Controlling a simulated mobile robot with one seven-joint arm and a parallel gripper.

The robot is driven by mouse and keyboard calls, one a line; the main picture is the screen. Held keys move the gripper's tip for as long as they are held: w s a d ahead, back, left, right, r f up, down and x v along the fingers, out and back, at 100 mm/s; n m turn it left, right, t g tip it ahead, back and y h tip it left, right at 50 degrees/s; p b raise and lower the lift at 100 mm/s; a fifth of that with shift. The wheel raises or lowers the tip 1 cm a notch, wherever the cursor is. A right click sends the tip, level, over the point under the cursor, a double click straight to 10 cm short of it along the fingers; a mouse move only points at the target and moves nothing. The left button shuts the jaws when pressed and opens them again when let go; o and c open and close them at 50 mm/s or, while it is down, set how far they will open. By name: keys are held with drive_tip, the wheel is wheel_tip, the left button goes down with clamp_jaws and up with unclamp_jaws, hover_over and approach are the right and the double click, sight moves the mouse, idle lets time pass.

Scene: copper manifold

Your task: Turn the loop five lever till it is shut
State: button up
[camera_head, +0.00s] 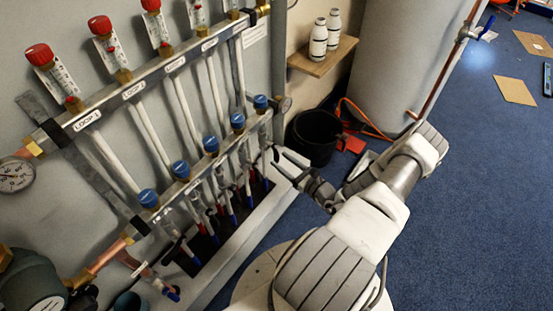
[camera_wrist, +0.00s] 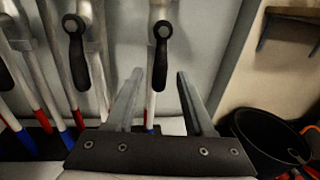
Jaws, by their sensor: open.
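The loop five lever (camera_wrist: 161,50) appears to be the rightmost black lever in the wrist view. It hangs down from its valve along the pipe, its lower end leaning slightly left. My gripper (camera_wrist: 158,76) is open, with one finger on each side of the lever's lower end in the picture. I cannot tell whether either finger touches it. In the head view my gripper (camera_head: 277,161) is at the right end of the lower manifold bar, and the lever is too small there to make out.
Another black lever (camera_wrist: 77,50) hangs close to the left, with its pipe. A black bucket (camera_head: 315,137) stands on the floor right of the manifold. A wooden shelf (camera_head: 325,58) with two white bottles is on the wall above it. Blue floor (camera_head: 470,190) is open at the right.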

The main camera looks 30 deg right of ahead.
sight(278, 159)
drive_tip(key=shift+w+a, duration=0.15)
drive_tip(key=shift+w, duration=0.7)
drive_tip(key=shift+w+a, duration=0.15)
drive_tip(key=shift+w, duration=0.65)
clamp_jaws()
